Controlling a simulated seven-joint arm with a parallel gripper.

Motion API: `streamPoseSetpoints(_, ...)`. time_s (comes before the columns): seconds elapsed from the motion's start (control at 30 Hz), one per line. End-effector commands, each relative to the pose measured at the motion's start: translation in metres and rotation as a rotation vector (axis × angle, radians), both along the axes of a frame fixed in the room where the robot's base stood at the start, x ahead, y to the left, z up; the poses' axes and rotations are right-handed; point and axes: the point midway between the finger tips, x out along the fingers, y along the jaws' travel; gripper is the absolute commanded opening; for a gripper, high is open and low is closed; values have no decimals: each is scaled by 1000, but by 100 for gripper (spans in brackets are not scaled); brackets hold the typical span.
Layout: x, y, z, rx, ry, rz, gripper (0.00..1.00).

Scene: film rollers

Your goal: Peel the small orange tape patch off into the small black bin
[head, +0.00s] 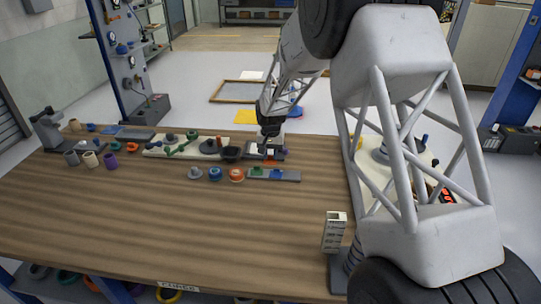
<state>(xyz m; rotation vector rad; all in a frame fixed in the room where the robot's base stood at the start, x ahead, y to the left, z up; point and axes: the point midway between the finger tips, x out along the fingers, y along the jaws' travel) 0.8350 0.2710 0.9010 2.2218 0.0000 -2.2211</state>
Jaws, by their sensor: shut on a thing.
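My gripper (270,146) is at the far side of the bench, low over a small dark fixture. It is shut on the small orange tape patch (269,161), a thin orange bit that shows just below the fingertips. The fingers and the patch are very small here, and I cannot tell whether the patch still touches the surface under it. The small black bin (231,153) stands just left of my gripper, apart from it, with its open top up.
A pale board with green and grey parts (185,146) lies left of the bin. Grey, blue and orange rollers (236,175) and a grey strip (273,174) lie in front. The front bench (150,220) is clear.

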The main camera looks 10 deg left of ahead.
Motion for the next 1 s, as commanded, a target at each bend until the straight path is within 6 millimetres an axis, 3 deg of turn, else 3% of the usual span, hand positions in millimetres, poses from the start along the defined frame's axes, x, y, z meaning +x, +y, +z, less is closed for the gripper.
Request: streamPoseSetpoints(1.0, 0, 0, 29, 0, 0, 0, 1)
